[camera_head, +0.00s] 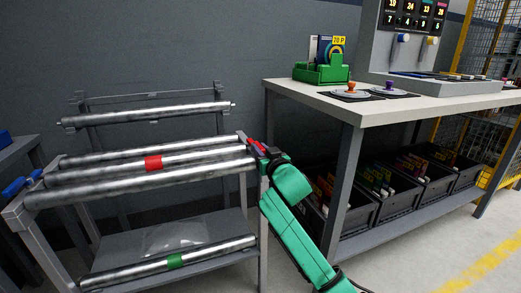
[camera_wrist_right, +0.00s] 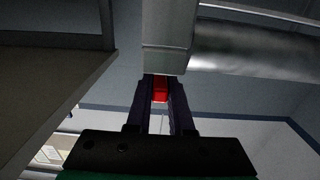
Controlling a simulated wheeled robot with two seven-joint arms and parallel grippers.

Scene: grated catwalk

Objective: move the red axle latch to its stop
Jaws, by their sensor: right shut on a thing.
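The red axle latch (camera_head: 257,148) is at the right end of the rack's upper rails, beside the ends of the metal rollers. In the right wrist view the red latch (camera_wrist_right: 160,89) shows as a small red block between the dark fingers, just under a grey post end. My right gripper (camera_head: 268,154), on its green arm, is shut on the latch; it also shows in the right wrist view (camera_wrist_right: 160,102). The gripper partly hides the latch and its mount in the head view. I cannot make out the stop. My left gripper is not in view.
The grey rack (camera_head: 33,237) carries several metal rollers, one with a red band (camera_head: 153,163) and a lower one with a green band (camera_head: 175,261). Blue latches (camera_head: 14,187) sit at its left end. A workbench (camera_head: 395,108) with bins below stands close on the right.

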